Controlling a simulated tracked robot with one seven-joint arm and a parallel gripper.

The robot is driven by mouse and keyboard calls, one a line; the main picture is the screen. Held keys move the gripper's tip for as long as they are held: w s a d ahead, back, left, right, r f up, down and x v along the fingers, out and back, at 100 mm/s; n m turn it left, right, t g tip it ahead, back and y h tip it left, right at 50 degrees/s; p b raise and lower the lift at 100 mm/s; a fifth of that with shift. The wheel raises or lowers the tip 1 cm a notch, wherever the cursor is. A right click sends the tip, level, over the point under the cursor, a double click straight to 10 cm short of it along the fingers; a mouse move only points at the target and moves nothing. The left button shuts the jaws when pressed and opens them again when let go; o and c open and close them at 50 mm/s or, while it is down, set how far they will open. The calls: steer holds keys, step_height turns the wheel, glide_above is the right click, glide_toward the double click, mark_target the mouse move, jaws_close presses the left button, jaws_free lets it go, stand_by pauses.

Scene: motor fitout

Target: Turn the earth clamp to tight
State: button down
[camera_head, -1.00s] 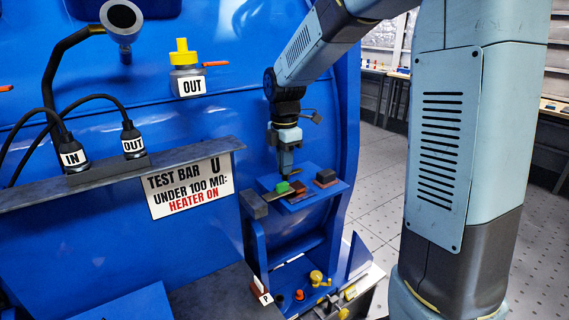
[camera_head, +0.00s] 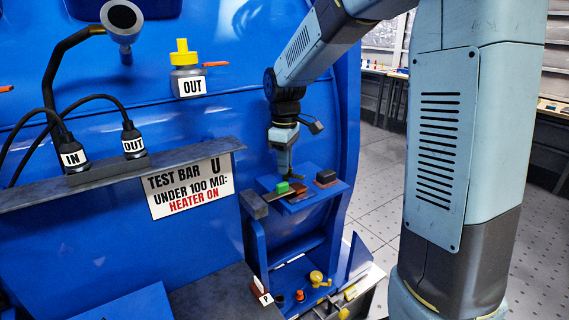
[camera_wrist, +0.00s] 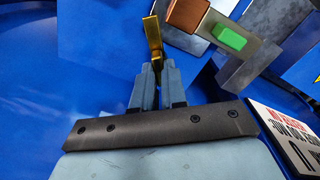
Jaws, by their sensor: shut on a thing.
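My gripper (camera_head: 283,168) points down at the small blue shelf on the side of the blue motor housing. In the wrist view my gripper (camera_wrist: 155,72) is shut on a narrow brass-coloured piece (camera_wrist: 152,35), which sticks out past the fingertips. It appears to be the earth clamp's handle; its lower part is hidden by the fingers. In the head view the clamp is too small and covered to make out. A green block (camera_head: 282,187) sits close to the fingers, and it also shows in the wrist view (camera_wrist: 231,37) on a grey bar, beside a brown block (camera_wrist: 187,14).
The blue shelf (camera_head: 300,205) also carries a dark-topped brown block (camera_head: 326,177). A test bar sign (camera_head: 190,186) hangs to the left. Below are an orange knob (camera_head: 299,295) and a yellow knob (camera_head: 317,277). Open floor lies to the right.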

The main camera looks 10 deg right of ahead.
steer(key=m, duration=0.6)
steer(key=shift+w+r+m, duration=0.1)
steer(key=shift+w+m, duration=0.05)
steer(key=shift+m, duration=0.15)
stand_by(0.5)
steer(key=c, duration=1.2)
jaws_free()
step_height(320, 180, up, 14)
steer(key=shift+f, duration=0.2)
steer(key=shift+d, duration=0.1)
steer(key=s+d+f+m+t, duration=0.1)
steer(key=s+d+t, duration=0.1)
steer(key=s, duration=0.6)
steer(key=s+d+f+m+t, duration=0.1)
steer(key=s+d, duration=0.3)
steer(key=s, duration=0.4)
steer(key=s+d+f+m+t, duration=0.2)
steer(key=s+d+m, duration=0.1)
steer(key=s, duration=0.5)
steer(key=shift+s+d+t, duration=0.3)
steer(key=shift+s+d, duration=0.1)
steer(key=shift+d, duration=0.2)
